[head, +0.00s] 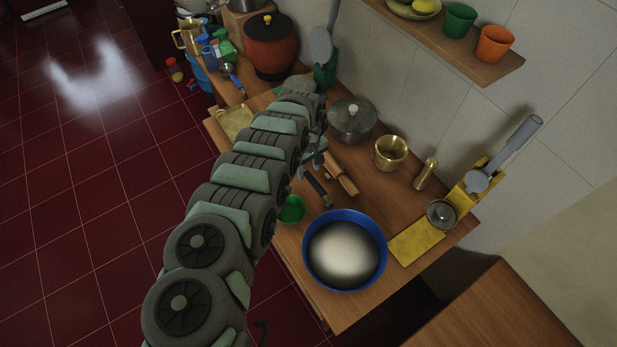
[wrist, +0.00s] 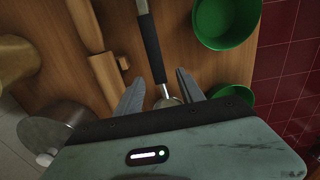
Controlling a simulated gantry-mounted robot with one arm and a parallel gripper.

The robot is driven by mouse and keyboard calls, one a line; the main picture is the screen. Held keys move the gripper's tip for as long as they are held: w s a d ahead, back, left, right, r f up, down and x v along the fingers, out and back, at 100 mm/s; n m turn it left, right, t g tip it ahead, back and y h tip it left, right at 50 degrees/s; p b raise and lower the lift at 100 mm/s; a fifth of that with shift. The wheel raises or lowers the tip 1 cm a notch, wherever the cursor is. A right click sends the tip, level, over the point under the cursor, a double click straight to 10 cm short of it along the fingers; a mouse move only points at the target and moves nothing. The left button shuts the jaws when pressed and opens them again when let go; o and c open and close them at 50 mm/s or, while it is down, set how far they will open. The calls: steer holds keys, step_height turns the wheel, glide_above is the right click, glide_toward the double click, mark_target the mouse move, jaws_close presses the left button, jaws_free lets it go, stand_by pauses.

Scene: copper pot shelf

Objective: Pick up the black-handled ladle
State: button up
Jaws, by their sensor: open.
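The black-handled ladle lies on the wooden counter. In the head view its black handle (head: 318,189) shows just past my gripper (head: 314,163), and the rest is hidden by my arm. In the wrist view the ladle's black handle (wrist: 150,47) runs up the picture, and its steel shaft leads down to a bowl partly hidden by the gripper body. My gripper (wrist: 160,91) is open, with one finger on each side of the shaft near the bowl. I see no clear contact, and the height of the fingers above the counter is hard to tell.
A large blue bowl (head: 344,262), a lidded pot (head: 352,120) and a brass pot (head: 390,152) stand nearby.

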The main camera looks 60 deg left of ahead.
mark_target(308, 175)
step_height(308, 175, down, 5)
steer(key=b, duration=0.2)
steer(key=shift+w+b, duration=0.15)
steer(key=shift+b, duration=0.15)
steer(key=shift+r, duration=0.1)
steer(key=shift+c, duration=0.5)
jaws_close()
